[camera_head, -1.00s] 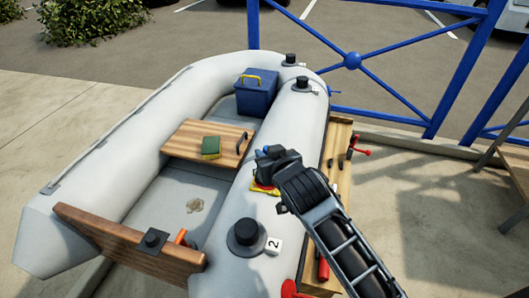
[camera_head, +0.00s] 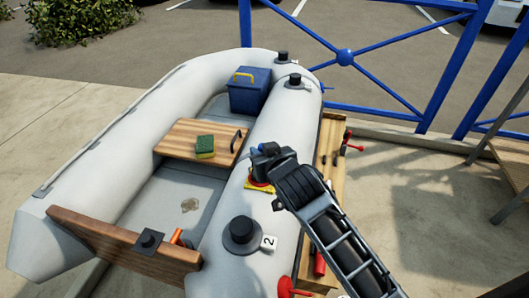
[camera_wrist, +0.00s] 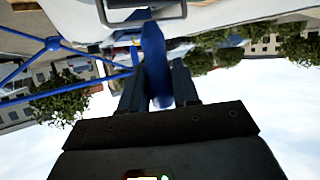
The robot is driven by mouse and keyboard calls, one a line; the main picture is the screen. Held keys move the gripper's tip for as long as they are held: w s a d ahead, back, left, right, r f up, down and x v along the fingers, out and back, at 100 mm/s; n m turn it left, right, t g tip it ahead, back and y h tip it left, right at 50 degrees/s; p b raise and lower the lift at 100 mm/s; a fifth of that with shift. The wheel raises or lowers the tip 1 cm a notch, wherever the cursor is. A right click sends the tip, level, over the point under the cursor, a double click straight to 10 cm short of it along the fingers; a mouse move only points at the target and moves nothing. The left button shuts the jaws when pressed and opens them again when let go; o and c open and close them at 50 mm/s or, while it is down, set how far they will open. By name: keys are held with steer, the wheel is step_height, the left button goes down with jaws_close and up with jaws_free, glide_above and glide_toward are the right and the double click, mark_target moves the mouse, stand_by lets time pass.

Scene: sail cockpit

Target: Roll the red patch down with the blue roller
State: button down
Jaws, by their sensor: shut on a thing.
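My gripper (camera_head: 266,160) is over the near right tube of the grey inflatable boat (camera_head: 225,205), with its jaws shut on the blue roller. In the wrist view the blue roller (camera_wrist: 153,60) stands between the two dark fingers (camera_wrist: 155,90). In the head view only a small blue bit of it shows at the gripper. The red patch (camera_head: 261,185) shows as a small red edge right below the gripper, beside a yellow piece (camera_head: 266,193) on the tube. The gripper hides most of the patch, and I cannot tell whether the roller touches it.
A black valve (camera_head: 240,232) with a "2" tag stands on the tube nearer to me. A wooden seat (camera_head: 190,140) holds a green sponge (camera_head: 205,146). A blue box (camera_head: 249,92) sits in the bow. A wooden bench (camera_head: 331,165) with red-handled clamps runs along the right side.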

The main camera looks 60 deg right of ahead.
steer(key=shift+w+a+f, duration=0.2)
steer(key=shift+w+a, duration=0.2)
steer(key=shift+w, duration=0.3)
steer(key=shift+w, duration=0.1)
steer(key=shift+s, duration=0.2)
steer(key=shift+s+d+p, duration=0.2)
steer(key=shift+s+d, duration=0.05)
steer(key=shift+s, duration=0.25)
steer(key=shift+s+d+p, duration=0.2)
steer(key=shift+s, duration=0.3)
steer(key=shift+w, duration=0.15)
steer(key=shift+w+a+b, duration=0.15)
steer(key=shift+w+a, duration=0.1)
steer(key=shift+w, duration=0.25)
steer(key=shift+w+a+b, duration=0.15)
steer(key=shift+w+a, duration=0.05)
steer(key=shift+w, duration=0.3)
steer(key=shift+s, duration=0.1)
stand_by(0.5)
steer(key=shift+s+d+p, duration=0.2)
steer(key=shift+s+p, duration=0.05)
steer(key=shift+s, duration=0.25)
steer(key=shift+s+d+p, duration=0.2)
steer(key=shift+s+p, duration=0.05)
steer(key=shift+s, duration=0.2)
steer(key=shift+s, duration=0.15)
